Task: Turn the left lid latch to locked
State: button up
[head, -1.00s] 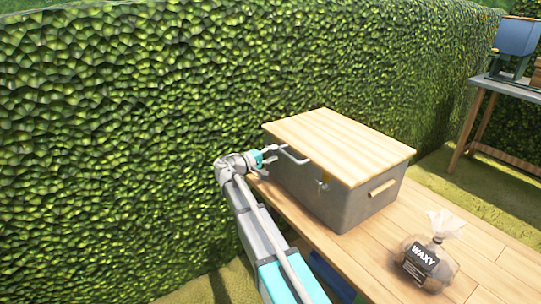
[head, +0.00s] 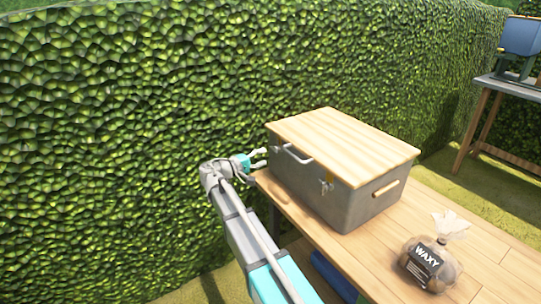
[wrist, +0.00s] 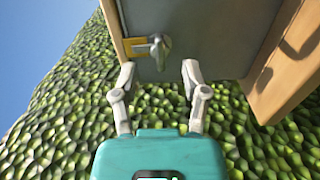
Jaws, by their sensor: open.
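The grey storage box (head: 345,205) has a light wooden lid (head: 345,142) and stands on a wooden table. In the wrist view, the left lid latch (wrist: 158,50) is a small grey metal piece beside a yellow plate (wrist: 136,46) at the lid's edge. I cannot tell whether it is locked. In the head view I cannot make this latch out clearly. My gripper (head: 262,158) is at the box's left end. In the wrist view, my gripper (wrist: 158,72) is open and empty, with the latch just beyond and between its fingertips, apparently untouched.
A second latch (head: 327,185) and a grey bar handle (head: 297,155) are on the box front. A bag labelled WAXY (head: 432,258) lies on the table (head: 385,240), front right. A tall hedge (head: 130,130) stands close behind and left of my arm.

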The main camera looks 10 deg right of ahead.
jog(key=v, duration=0.6)
dwell(0.4)
